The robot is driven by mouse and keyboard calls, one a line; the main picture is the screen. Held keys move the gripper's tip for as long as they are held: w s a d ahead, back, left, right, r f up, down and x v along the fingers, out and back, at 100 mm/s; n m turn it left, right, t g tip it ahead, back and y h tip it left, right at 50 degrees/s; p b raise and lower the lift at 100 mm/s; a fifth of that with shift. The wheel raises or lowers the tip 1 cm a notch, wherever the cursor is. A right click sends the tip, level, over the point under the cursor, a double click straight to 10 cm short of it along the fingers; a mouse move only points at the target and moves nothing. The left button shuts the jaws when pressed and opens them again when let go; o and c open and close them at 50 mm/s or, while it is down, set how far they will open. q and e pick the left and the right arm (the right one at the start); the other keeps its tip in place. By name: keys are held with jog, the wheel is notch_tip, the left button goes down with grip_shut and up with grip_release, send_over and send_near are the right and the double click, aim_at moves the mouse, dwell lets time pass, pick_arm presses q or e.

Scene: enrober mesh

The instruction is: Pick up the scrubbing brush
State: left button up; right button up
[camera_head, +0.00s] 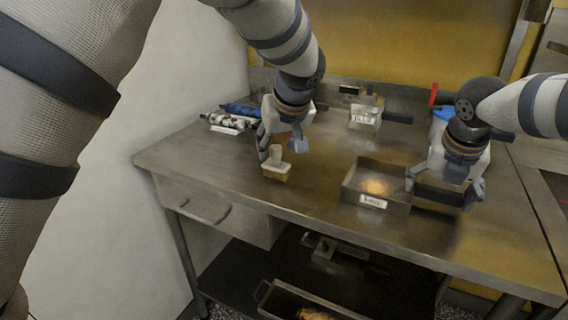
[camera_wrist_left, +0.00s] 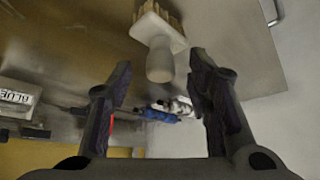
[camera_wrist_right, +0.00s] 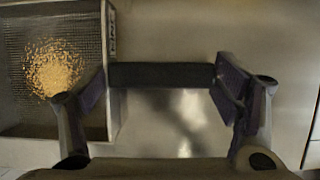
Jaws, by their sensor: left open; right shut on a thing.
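The scrubbing brush (camera_head: 276,168) sits near the front left of the steel table. It has a pale base, tan bristles underneath and a short rounded knob on top. My left gripper (camera_head: 281,150) is open just above and around the knob. In the left wrist view the brush (camera_wrist_left: 160,48) shows its knob between the lines of the two fingers, apart from both. My right gripper (camera_head: 440,192) is shut on the black handle (camera_wrist_right: 160,75) at the right side of a mesh-bottomed metal tray (camera_wrist_right: 55,117).
The tray holds tan crumbs (camera_head: 376,187). A labelled metal container (camera_head: 365,118) stands at the back. Blue and spotted rolls (camera_head: 232,117) lie at the back left by the wall. A lower shelf holds another tray (camera_head: 290,290). The table between brush and tray is clear.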

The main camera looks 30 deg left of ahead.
pick_arm(q)
jog(key=x, duration=0.2)
jog(key=shift+w+a+f, duration=0.1)
jog(key=shift+w+f, duration=0.05)
jog(key=shift+f, duration=0.1)
grip_shut()
